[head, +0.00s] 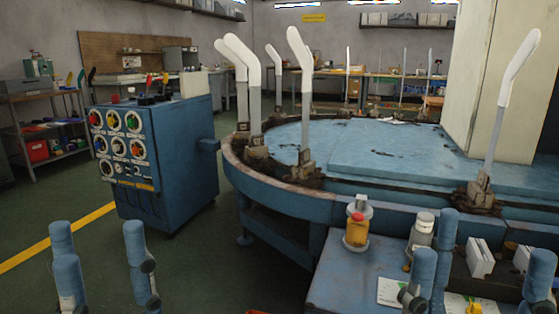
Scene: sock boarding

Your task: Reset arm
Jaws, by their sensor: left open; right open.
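My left gripper (98,232) shows at the bottom left of the head view, its blue-grey fingers pointing up and spread apart with nothing between them. My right gripper (484,250) shows at the bottom right with its fingers apart. It is in front of the blue side table (340,275), and I see nothing held in it. The arms behind both grippers are mostly out of frame. Neither gripper touches the round blue carousel (400,155). Upright sock forms (306,120) stand around its rim, several with white socks (299,48) on their tops.
A blue control cabinet (180,150) with several dials stands left of the carousel. An amber jar (356,232), a white-capped jar (423,230) and white blocks (480,258) are near my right gripper. Green floor (215,270) is clear between my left gripper and the carousel.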

